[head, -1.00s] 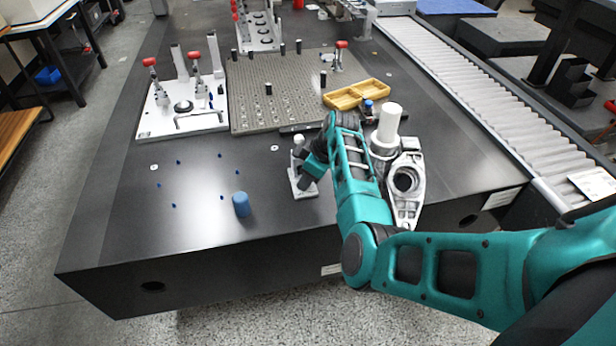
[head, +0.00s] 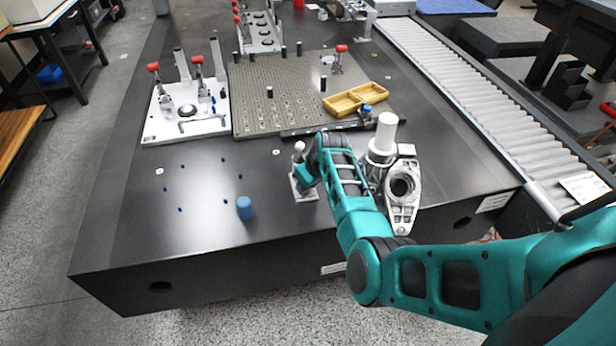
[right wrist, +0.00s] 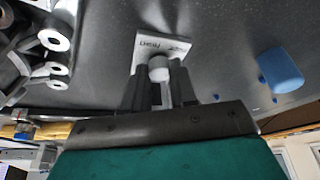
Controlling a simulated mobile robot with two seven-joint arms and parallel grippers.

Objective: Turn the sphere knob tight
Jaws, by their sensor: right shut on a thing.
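A small pale stand (head: 306,192) with a light ball (head: 299,147) on top is near the front middle of the dark table in the head view. My right gripper (head: 303,172) is at its post, coming from the right. In the right wrist view my right gripper (right wrist: 160,90) is shut around a grey rounded knob piece (right wrist: 159,68), with a dark finger on each side. The white base plate (right wrist: 172,46) with dark lettering lies beyond it. The fingers partly hide the post. My left gripper is not in view.
A blue cylinder (head: 245,208) stands left of the stand, and it also shows in the right wrist view (right wrist: 281,70). Small blue pins lie on the open left area.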

